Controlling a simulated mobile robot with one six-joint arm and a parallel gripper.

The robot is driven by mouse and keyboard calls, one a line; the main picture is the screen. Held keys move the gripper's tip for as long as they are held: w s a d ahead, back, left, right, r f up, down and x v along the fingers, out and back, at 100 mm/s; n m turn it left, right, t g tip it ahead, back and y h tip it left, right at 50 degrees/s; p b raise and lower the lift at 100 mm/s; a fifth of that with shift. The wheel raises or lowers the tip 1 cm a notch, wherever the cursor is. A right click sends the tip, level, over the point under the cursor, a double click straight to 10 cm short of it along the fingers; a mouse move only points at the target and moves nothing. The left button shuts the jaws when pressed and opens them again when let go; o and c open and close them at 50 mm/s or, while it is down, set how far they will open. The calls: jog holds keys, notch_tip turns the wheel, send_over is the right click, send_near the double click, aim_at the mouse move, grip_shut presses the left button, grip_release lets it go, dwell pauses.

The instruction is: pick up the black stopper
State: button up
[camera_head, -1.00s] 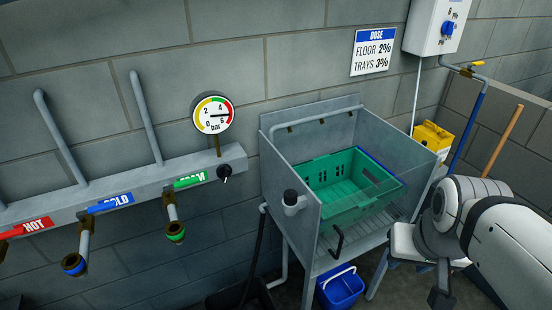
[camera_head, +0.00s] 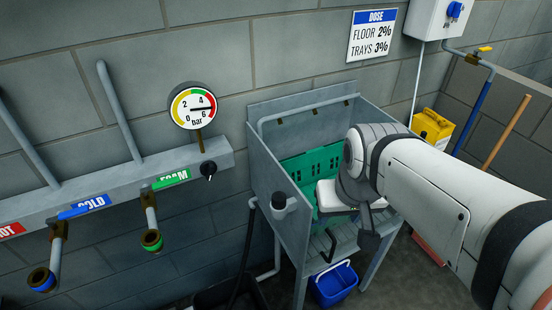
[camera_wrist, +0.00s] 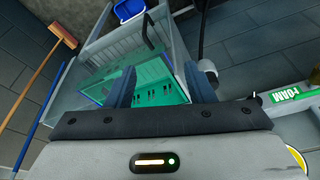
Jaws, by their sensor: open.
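A dark, short cylinder that looks like the black stopper (camera_head: 278,199) sits upright in a pale grey cup (camera_head: 285,208) on the outer left side of the metal sink. The cup also shows at the right of the wrist view (camera_wrist: 206,66), where the stopper is hard to make out. My gripper (camera_wrist: 160,67) is open and empty, its two dark fingers over the sink with the green crate behind them. In the head view one finger (camera_head: 368,241) shows at the sink's front right, right of the cup and apart from it.
The green crate (camera_head: 298,171) stands inside the high-walled metal sink (camera_head: 268,160). A black bent handle (camera_head: 331,246) is at the sink's front. A blue bucket (camera_head: 335,286) stands below. A pipe manifold (camera_head: 130,190) with a gauge (camera_head: 202,106) runs along the wall at left.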

jog(key=shift+o, duration=1)
jog(key=w+a+g, duration=0.1)
jog(key=w+a, duration=0.3)
jog(key=w, duration=0.2)
jog(key=shift+w+a+r+n+p, duration=0.2)
jog(key=shift+r+n+p, duration=0.1)
jog(key=shift+r+p, duration=0.15)
jog(key=g, duration=0.2)
send_over(279, 195)
notch_tip(279, 195, down, 2)
jog(key=shift+f+n+p, duration=0.15)
jog(key=shift+n+p, duration=0.25)
jog(key=shift+p, duration=0.05)
jog(key=shift+w+a+f, duration=0.1)
jog(key=shift+a+f, duration=0.05)
jog(key=shift+f, duration=0.45)
notch_tip(279, 195, down, 7)
jog(key=shift+r+p, duration=0.1)
jog(key=shift+p, duration=0.7)
jog(key=shift+c, duration=0.3)
jog(key=c, duration=1)
